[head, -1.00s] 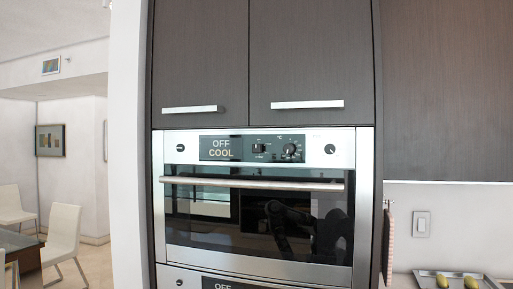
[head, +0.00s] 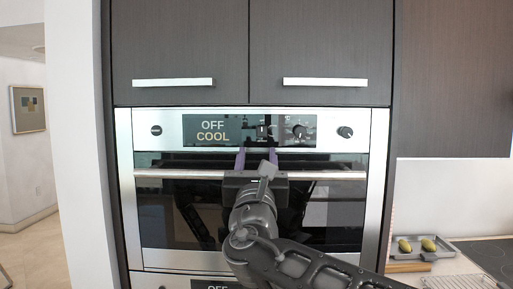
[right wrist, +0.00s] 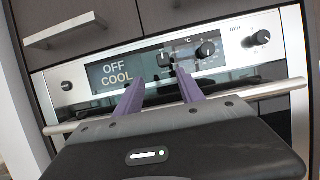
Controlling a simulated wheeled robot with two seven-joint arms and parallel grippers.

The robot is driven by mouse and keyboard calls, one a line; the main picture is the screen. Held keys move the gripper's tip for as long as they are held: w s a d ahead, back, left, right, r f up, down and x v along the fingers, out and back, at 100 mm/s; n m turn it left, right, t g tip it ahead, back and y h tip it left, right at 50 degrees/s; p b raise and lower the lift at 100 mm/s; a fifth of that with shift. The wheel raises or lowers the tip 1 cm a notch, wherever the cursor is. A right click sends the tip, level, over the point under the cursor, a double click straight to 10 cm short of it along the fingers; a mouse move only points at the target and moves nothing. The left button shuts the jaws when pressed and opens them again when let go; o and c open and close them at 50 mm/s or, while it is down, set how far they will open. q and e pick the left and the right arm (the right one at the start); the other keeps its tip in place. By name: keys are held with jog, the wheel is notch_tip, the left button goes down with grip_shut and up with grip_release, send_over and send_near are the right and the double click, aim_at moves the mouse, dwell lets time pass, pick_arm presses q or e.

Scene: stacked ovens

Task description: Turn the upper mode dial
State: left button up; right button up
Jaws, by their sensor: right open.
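The upper oven's control panel (head: 170,131) is silver with a black strip. Its display (head: 213,130) reads OFF COOL. The mode dial (head: 262,130), a small dark knob, is right of the display; it also shows in the right wrist view (right wrist: 167,58). My right gripper (head: 256,155) is open and empty, with purple fingers pointing at the panel just below the mode dial. In the right wrist view the fingertips (right wrist: 159,77) are spread either side of a line below the dial, apparently not touching it. My left gripper is out of view.
A larger temperature dial (head: 299,131) is close right of the mode dial, and a round knob (head: 345,131) is further right. The oven's handle bar (head: 340,175) runs below the panel. Cabinet handles (head: 325,82) are above. A tray with green-yellow items (head: 428,245) is at right.

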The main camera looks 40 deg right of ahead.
aim_at(262, 133)
jog(key=p+x, duration=0.1)
jog(key=x, duration=0.1)
jog(key=p+x, duration=0.1)
jog(key=x, duration=0.2)
jog(key=p+x, duration=0.1)
jog(key=x, duration=0.2)
jog(key=shift+s+d+r, duration=0.3)
jog(key=shift+r, duration=0.1)
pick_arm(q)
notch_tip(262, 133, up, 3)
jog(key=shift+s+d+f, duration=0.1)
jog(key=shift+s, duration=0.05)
pick_arm(e)
jog(key=shift+c, duration=0.5)
grip_shut()
